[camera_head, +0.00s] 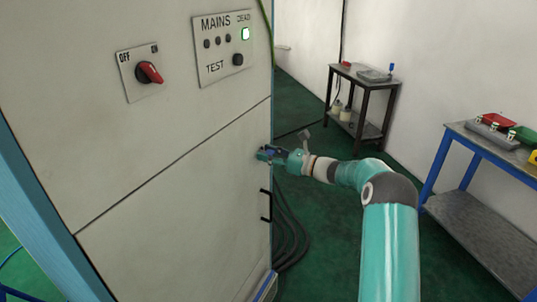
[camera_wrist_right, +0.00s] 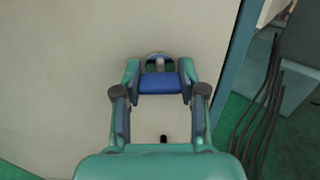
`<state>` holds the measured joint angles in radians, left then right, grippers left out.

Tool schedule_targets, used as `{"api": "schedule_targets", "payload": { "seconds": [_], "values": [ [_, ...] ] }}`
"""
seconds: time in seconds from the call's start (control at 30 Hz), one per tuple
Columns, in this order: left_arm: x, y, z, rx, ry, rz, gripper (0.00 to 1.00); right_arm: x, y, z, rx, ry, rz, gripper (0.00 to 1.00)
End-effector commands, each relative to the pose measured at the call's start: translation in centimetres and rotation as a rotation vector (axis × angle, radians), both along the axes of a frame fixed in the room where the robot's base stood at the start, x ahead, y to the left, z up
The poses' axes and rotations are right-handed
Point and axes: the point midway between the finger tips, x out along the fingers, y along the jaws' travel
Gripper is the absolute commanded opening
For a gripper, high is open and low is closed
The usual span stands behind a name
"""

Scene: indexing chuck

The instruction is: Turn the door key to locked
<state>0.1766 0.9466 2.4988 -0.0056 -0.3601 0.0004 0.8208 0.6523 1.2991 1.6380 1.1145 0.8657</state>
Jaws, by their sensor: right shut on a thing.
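In the head view my right gripper (camera_head: 268,154) is at the right edge of the grey cabinet door (camera_head: 180,200), above the black handle (camera_head: 265,205). The key's turn angle is too small to tell. My left gripper is in neither view.
A red rotary switch (camera_head: 149,73) and a MAINS panel (camera_head: 222,45) with a lit green DEAD lamp sit on the cabinet's upper part. Dark cables (camera_head: 290,235) hang beside the cabinet. A small table (camera_head: 362,85) and a blue-legged bench (camera_head: 490,150) stand to the right.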

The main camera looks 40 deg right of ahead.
Motion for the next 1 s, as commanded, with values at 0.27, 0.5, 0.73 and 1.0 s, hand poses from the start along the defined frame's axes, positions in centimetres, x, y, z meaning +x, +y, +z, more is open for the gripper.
{"api": "schedule_targets", "payload": {
  "seconds": [0.27, 0.5, 0.73, 1.0],
  "values": [
    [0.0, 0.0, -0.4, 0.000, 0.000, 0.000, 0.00, 0.0, -0.1, -0.1, -0.013, -0.004, -0.002, 0.06],
    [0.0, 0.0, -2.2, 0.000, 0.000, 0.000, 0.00, 0.0, 0.0, -0.4, -0.092, -0.031, -0.002, 0.06],
    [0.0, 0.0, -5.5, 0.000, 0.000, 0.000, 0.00, 0.0, 0.0, -0.6, -0.248, -0.084, -0.002, 0.06],
    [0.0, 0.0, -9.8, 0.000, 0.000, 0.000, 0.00, 0.0, 0.1, -0.7, -0.488, -0.164, -0.003, 0.06]
  ]
}}
